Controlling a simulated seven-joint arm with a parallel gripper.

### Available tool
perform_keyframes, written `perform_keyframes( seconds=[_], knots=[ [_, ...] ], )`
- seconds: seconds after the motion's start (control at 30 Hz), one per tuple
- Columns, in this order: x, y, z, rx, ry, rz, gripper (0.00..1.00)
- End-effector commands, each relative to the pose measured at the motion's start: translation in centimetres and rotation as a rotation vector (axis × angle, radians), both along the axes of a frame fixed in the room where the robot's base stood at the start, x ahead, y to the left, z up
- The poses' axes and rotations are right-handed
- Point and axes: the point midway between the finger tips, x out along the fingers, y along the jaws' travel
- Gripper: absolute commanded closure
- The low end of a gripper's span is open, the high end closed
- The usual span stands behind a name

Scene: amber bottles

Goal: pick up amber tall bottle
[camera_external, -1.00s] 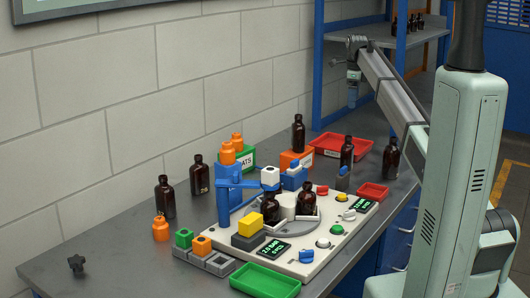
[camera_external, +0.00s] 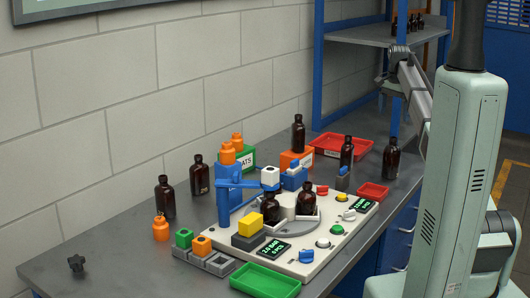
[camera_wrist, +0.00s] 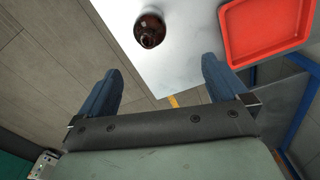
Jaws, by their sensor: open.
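Several dark amber bottles with black caps stand upright in the external view. One amber bottle (camera_external: 391,160) stands at the bench's right edge, and another (camera_external: 346,153) is just left of it. A further one (camera_external: 298,134) is at the back, two (camera_external: 166,198) (camera_external: 199,176) are on the left, and two (camera_external: 272,207) (camera_external: 307,204) are on the round plate. In the wrist view, one amber bottle (camera_wrist: 150,30) is seen from above, beyond my open, empty gripper (camera_wrist: 163,64) and apart from it. In the external view my gripper is hard to make out near the blue post.
A red tray (camera_wrist: 231,32) lies right of the bottle in the wrist view. The external view shows a large red tray (camera_external: 366,144), a small red tray (camera_external: 372,199), a green tray (camera_external: 264,289) and a white control panel (camera_external: 345,231). A blue shelf post (camera_external: 317,60) rises behind.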

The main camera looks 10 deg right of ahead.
Motion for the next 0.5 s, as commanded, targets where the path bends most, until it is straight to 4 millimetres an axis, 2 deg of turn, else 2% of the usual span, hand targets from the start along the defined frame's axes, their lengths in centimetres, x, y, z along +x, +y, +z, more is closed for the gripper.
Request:
perform_keyframes(
  seconds=[0.13, 0.5],
  knots=[
    [-0.9, 0.2, -0.3, -0.006, 0.007, 0.270, 0.00],
    [-1.5, 0.3, -0.4, -0.014, 0.023, 0.958, 0.00]
  ],
)
